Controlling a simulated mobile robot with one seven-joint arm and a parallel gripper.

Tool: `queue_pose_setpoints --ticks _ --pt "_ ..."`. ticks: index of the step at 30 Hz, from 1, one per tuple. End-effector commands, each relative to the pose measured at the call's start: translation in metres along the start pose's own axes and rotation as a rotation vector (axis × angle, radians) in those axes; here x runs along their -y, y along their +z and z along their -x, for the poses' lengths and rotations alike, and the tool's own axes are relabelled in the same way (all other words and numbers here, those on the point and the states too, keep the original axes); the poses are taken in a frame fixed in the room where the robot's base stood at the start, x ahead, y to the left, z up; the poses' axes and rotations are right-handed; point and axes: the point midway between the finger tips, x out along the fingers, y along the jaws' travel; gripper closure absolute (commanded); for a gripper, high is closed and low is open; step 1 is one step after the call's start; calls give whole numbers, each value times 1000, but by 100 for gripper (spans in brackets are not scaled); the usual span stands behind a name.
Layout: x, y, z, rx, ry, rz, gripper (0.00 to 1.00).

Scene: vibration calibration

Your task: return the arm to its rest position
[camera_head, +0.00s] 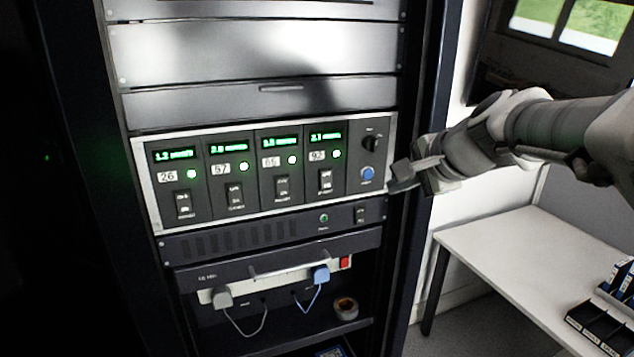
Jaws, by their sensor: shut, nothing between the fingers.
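My gripper (402,178) is at the right side of the rack, in front of its right frame post. It points left toward the panel's right edge, near the blue button (367,174). Its fingers are shut with nothing between them. I cannot tell how far the tips are from the panel face. My arm reaches in from the right edge of the picture. The vibration panel (347,205) has several modules with lit green displays, green lamps and switches, and a black knob (370,143) at its right.
Below the panel, a power strip (290,279) holds a grey plug (222,298) and a blue plug (321,275). A tape roll (346,308) lies on the shelf. A white table (520,255) with dark bins (598,325) stands at right. Open space lies between rack and table.

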Motion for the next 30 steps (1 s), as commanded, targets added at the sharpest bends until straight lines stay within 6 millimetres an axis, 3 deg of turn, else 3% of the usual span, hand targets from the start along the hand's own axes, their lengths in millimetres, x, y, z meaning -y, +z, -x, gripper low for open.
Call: queue_pose_setpoints --ticks 3,14,17,20,24,30 --pt "2 0 8 0 0 0 100" --pt "1 0 9 0 1 2 100" --pt "-7 9 12 7 17 52 100" --pt "-31 32 19 24 63 200 100" --pt "-92 68 36 60 174 535 100" --pt "-180 94 61 108 332 1000 100"
